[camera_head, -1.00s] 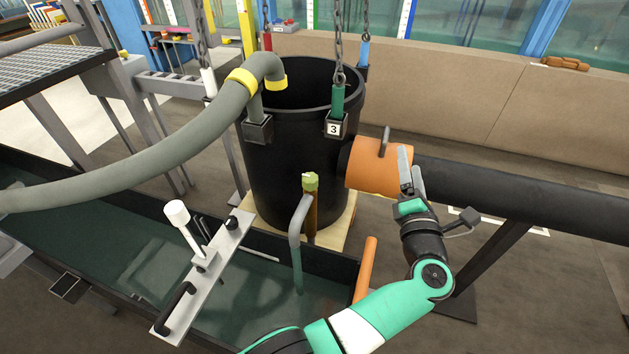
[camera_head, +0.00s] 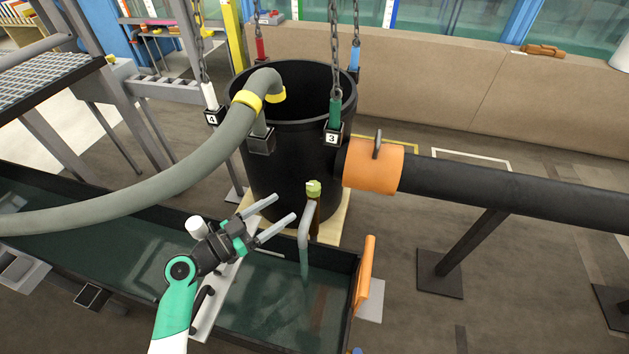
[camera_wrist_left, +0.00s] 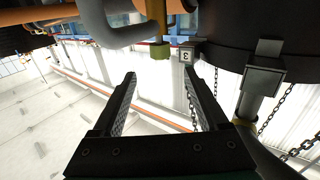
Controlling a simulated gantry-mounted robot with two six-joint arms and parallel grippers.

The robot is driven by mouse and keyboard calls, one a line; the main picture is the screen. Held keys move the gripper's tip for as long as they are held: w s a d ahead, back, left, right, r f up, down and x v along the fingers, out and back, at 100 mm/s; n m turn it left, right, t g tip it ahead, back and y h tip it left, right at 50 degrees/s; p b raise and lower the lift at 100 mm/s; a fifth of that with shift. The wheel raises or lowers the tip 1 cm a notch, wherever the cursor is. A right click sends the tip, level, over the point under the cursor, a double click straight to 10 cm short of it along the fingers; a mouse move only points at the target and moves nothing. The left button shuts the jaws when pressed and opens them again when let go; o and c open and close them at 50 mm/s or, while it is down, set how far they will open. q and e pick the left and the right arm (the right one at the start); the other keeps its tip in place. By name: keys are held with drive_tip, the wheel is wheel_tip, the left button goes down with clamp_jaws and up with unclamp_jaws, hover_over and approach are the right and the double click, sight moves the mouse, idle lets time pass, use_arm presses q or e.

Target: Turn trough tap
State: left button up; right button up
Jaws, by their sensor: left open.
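The trough tap shows a yellow-green knob (camera_head: 313,188) on top of an upright brown pipe, with a grey bent spout (camera_head: 303,240) beside it reaching down into the trough. In the left wrist view, which is turned over, the knob (camera_wrist_left: 160,51) is just beyond the fingertips. My left gripper (camera_head: 284,207) is open and empty, left of the tap, its fingers pointing toward it. No contact with the knob shows. My right gripper is not in view.
A black tank (camera_head: 293,160) hangs on chains behind the tap. A grey hose (camera_head: 190,160) arches into it. An orange collar (camera_head: 372,167) joins a black pipe at right. The dark trough (camera_head: 120,232) lies in front; a white-handled bar is partly behind my left gripper.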

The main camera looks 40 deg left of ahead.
sight(308, 191)
use_arm(q)
drive_tip(key=w, duration=0.4)
drive_tip(key=w+b, duration=0.1)
drive_tip(key=w, duration=0.2)
drive_tip(key=w+d+b, duration=0.1)
drive_tip(key=w, duration=0.3)
drive_tip(key=shift+w+d, duration=0.1)
drive_tip(key=shift+w, duration=0.2)
clamp_jaws()
